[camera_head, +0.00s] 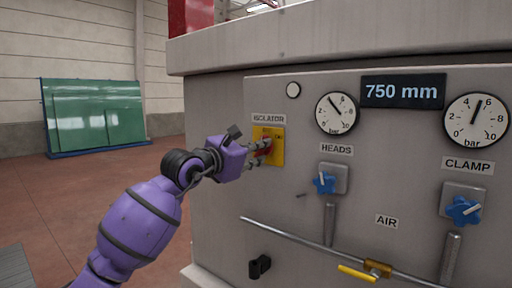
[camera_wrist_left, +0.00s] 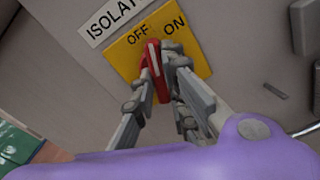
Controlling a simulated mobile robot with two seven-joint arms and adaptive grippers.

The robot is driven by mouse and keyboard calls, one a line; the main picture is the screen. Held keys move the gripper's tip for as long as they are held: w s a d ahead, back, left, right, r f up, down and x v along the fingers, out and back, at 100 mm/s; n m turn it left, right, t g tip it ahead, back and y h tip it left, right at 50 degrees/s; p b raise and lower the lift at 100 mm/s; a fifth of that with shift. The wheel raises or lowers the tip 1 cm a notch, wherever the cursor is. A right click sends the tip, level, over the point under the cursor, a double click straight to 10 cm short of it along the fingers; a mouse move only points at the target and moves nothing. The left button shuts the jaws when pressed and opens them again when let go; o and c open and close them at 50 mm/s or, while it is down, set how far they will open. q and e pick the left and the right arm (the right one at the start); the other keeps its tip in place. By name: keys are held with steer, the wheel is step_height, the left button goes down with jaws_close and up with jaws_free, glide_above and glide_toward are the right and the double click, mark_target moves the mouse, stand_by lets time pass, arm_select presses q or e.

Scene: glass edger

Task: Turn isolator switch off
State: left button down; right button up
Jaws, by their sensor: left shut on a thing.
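The isolator switch has a yellow plate (camera_head: 278,146) under the ISOLATOR label on the grey machine panel. In the left wrist view the plate (camera_wrist_left: 186,55) reads OFF and ON, and the red handle (camera_wrist_left: 153,64) stands out from it. The handle's white line points up between the two words, close to OFF. My left gripper (camera_head: 265,150) reaches the switch from the left and is shut on the red handle; its fingers (camera_wrist_left: 160,75) lie on both sides of it. The fingers hide part of the handle. My right gripper is not in view.
Right of the switch are the HEADS gauge (camera_head: 337,113), blue knobs (camera_head: 325,183), a CLAMP gauge (camera_head: 475,120) and a 750 mm display (camera_head: 402,91). Below runs a pipe (camera_head: 310,243) with a yellow lever (camera_head: 356,273). Green glass sheets (camera_head: 95,115) stand far left; floor between is clear.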

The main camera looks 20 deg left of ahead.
arm_select(q)
steer(key=n+p, duration=0.2)
steer(key=n, duration=0.2)
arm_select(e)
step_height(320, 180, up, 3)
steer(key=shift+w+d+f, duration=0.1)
arm_select(q)
steer(key=shift+d, duration=0.1)
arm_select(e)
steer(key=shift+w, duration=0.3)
arm_select(q)
steer(key=c, duration=1.8)
jaws_free()
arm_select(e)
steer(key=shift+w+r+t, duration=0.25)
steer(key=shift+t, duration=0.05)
arm_select(q)
steer(key=shift+o, duration=0.2)
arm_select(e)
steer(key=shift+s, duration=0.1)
